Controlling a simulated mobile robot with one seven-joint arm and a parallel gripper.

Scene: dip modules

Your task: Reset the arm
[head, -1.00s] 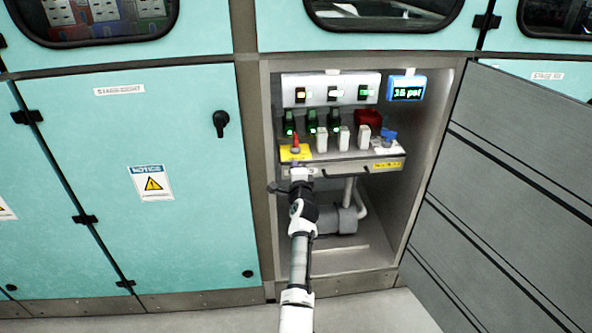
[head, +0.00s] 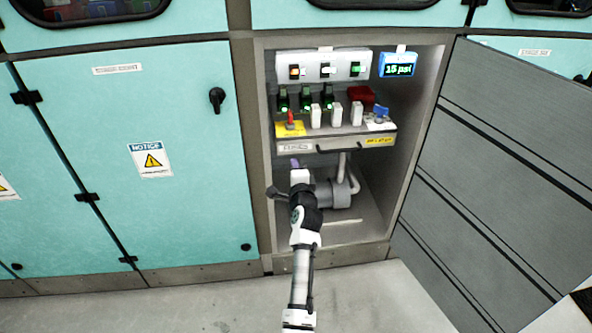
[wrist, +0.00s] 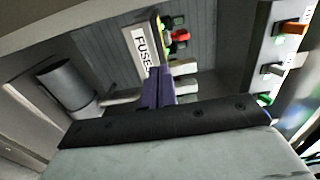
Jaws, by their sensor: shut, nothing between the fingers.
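My gripper (head: 295,163) is in front of the open cabinet, just below the front edge of the control panel in the head view. Its purple fingers (wrist: 158,88) show in the wrist view, shut together and empty. They overlap the FUSES label (wrist: 142,46) there; I cannot tell whether they touch the panel. My arm reaches up from the bottom of the head view.
The panel (head: 335,143) carries a red-handled switch (head: 290,118), white blocks and a blue-handled valve (head: 381,112). A display (head: 398,65) reads 15 psi. A grey pump (head: 333,195) sits below. The open door (head: 500,170) bounds the right; floor in front is clear.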

